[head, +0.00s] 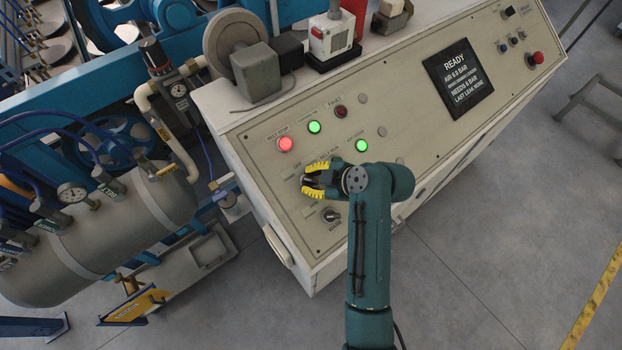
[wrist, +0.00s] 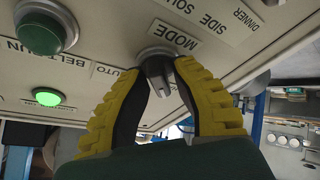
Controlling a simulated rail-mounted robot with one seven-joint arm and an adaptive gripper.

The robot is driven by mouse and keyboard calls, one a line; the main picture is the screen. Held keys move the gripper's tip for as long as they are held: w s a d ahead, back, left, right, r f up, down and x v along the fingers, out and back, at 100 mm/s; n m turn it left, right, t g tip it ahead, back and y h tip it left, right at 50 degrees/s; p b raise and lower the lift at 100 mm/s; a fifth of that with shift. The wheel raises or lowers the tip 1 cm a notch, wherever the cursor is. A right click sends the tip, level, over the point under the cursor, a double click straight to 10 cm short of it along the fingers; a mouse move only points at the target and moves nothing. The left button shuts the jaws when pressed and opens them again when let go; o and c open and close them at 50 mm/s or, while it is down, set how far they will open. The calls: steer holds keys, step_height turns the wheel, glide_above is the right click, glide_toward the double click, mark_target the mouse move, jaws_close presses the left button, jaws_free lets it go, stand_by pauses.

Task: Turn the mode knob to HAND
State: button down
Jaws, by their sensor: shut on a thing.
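In the wrist view my gripper (wrist: 160,80) has one finger on each side of the lever. The fingers cover most of the knob in the head view. An AUTO label shows in the wrist view; I cannot read which position the knob points to.
A second dark selector (head: 330,215) sits just below my gripper. A lit red lamp (head: 285,144) and two lit green lamps (head: 314,127) (head: 362,145) are above. A READY display (head: 458,80) and red button (head: 537,58) are farther right.

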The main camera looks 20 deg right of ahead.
steer(key=c, duration=1.2)
jaws_free()
steer(key=shift+s+f, duration=0.1)
steer(key=shift+f, duration=0.3)
steer(key=shift+o, duration=0.6)
steer(key=shift+r, duration=0.2)
steer(key=shift+r, duration=0.1)
steer(key=v, duration=1.1)
steer(key=shift+s+d+r, duration=0.2)
steer(key=shift+s+r, duration=0.05)
